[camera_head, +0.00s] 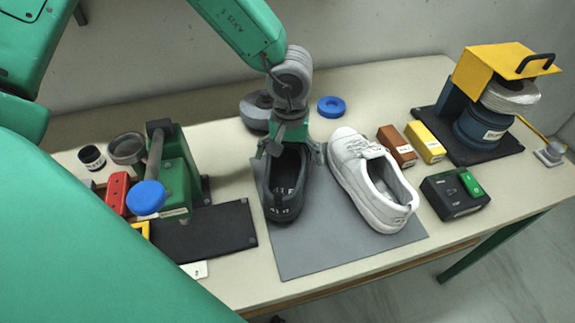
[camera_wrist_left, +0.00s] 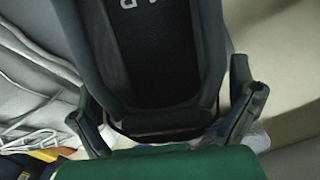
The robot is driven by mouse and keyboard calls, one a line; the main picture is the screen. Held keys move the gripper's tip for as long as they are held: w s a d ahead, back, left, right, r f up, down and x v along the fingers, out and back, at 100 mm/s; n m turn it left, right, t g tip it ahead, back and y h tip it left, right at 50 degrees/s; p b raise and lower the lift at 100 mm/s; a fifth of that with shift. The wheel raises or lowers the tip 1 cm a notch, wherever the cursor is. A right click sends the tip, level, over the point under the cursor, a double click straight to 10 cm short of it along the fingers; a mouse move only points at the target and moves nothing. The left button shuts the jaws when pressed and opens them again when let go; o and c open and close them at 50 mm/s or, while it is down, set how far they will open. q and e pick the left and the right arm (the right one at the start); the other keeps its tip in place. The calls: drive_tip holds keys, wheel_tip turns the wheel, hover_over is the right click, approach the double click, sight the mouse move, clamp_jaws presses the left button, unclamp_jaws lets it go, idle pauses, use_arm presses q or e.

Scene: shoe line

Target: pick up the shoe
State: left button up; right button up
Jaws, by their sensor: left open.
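A dark grey shoe (camera_head: 284,203) and a white shoe (camera_head: 372,185) stand side by side on a grey mat (camera_head: 300,256) on the table. My left gripper (camera_head: 292,158) is over the dark shoe, pointing down. In the left wrist view the gripper (camera_wrist_left: 170,110) is open, with one finger on each side of the dark shoe (camera_wrist_left: 150,65). I cannot tell whether the fingers touch it. White laces of the other shoe (camera_wrist_left: 35,80) show at the left there. My right gripper is not in view.
A green press (camera_head: 178,170) with a blue knob stands left of the mat. Brown and yellow boxes (camera_head: 424,142), a black control box (camera_head: 455,193) and a yellow-topped machine (camera_head: 490,105) stand to the right. A blue ring (camera_head: 331,106) lies behind.

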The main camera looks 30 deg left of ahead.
use_arm(q)
drive_tip(key=shift+d+f, duration=0.45)
drive_tip(key=shift+a, duration=0.3)
drive_tip(key=shift+a+f, duration=0.15)
drive_tip(key=shift+a, duration=0.35)
drive_tip(key=c, duration=1.3)
